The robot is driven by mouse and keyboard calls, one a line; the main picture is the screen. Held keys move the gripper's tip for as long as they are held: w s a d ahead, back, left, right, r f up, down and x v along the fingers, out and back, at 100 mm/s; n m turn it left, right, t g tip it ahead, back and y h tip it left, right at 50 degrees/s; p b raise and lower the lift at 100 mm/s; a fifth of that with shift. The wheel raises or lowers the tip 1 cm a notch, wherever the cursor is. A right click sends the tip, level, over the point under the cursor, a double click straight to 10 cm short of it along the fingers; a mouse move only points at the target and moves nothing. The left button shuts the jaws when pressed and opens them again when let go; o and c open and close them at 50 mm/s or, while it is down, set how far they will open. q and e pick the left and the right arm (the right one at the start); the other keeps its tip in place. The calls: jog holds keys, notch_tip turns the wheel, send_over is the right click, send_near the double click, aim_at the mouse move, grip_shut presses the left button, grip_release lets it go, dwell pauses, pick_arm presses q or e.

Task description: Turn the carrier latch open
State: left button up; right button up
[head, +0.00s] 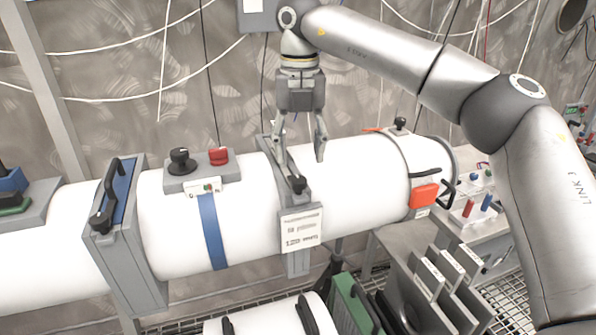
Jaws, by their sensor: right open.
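A white horizontal tube (360,180) runs across the view, clasped by a grey collar (294,207). A black-knobbed lever (298,184) sits on top of this collar, and a white label plate (301,230) hangs on its front. My right gripper (300,157) points down with its two fingers apart and empty. Its fingers appear around or just above the lever; I cannot tell whether they touch it. An orange block (424,195) with a black handle sits at the tube's right end. I cannot tell which fitting is the carrier latch. My left gripper is out of view.
A grey flange with a blue plate (121,205) and black handle stands on the left. A black knob (181,160) and red button (218,156) share a box on the tube. A side bench (455,240) and slotted grey rack (440,275) stand at the right.

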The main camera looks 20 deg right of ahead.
aim_at(299, 180)
notch_tip(299, 180, down, 5)
jog(key=shift+w+r+p, duration=0.1)
jog(key=shift+p, duration=0.3)
jog(key=shift+f, duration=1.05)
jog(key=c, duration=1)
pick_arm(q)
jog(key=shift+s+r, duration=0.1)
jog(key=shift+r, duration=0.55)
